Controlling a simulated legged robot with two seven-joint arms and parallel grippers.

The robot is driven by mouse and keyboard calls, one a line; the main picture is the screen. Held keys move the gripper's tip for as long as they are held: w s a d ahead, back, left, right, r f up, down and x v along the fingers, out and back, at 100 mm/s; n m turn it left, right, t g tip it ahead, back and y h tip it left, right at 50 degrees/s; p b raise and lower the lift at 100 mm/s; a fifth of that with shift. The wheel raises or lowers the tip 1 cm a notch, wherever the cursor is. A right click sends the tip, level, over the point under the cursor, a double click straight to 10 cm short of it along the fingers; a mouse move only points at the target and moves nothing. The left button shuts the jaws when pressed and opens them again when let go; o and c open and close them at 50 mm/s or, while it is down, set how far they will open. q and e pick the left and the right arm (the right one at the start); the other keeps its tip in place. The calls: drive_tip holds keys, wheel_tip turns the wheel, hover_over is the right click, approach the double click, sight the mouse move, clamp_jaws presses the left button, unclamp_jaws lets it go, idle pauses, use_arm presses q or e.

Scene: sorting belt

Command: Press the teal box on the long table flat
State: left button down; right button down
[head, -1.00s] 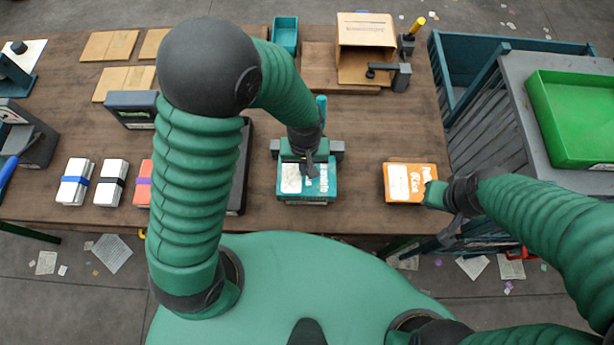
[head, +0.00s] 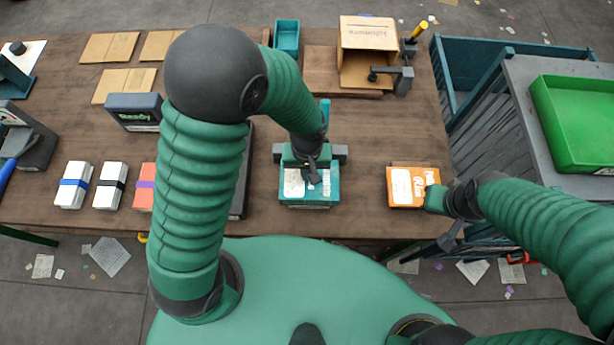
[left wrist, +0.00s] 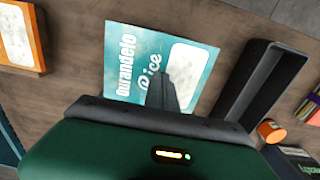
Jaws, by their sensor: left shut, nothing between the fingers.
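The teal box (head: 329,188) lies on the long brown table (head: 350,215) near its front edge, in front of my body. It has a white label on its upper face and a narrow front side showing. My left gripper (head: 312,180) is shut and empty, pointing down over the box; whether its tips touch the box I cannot tell. In the left wrist view the shut fingers (left wrist: 166,92) overlap the lettered face of the teal box (left wrist: 122,75). My right gripper (head: 452,222) is beside the orange box (head: 425,180) at the right; its jaws are unclear.
White boxes with bands (head: 75,185) and a black case (head: 135,110) stand to the left. Flattened cardboard (head: 110,47), a teal bin (head: 286,35) and an open carton (head: 368,35) are at the back. A green tray (head: 580,120) is at the right. Table between teal and orange boxes is clear.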

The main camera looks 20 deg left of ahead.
use_arm(q)
drive_tip(key=shift+d+f, duration=0.25)
drive_tip(key=shift+d, duration=0.05)
drive_tip(key=shift+d+f+b, duration=0.3)
drive_tip(key=shift+d+b, duration=0.05)
drive_tip(key=shift+d, duration=0.05)
drive_tip(key=shift+a+f+b, duration=0.35)
drive_tip(key=shift+a+f, duration=0.15)
drive_tip(key=shift+f, duration=0.05)
use_arm(e)
drive_tip(key=shift+s+d+f, duration=0.1)
drive_tip(key=shift+d+f, duration=0.2)
drive_tip(key=shift+f, duration=0.5)
use_arm(q)
drive_tip(key=shift+d, duration=0.15)
drive_tip(key=shift+d, duration=0.15)
use_arm(e)
drive_tip(key=shift+d+f, duration=0.1)
drive_tip(key=shift+d, duration=0.15)
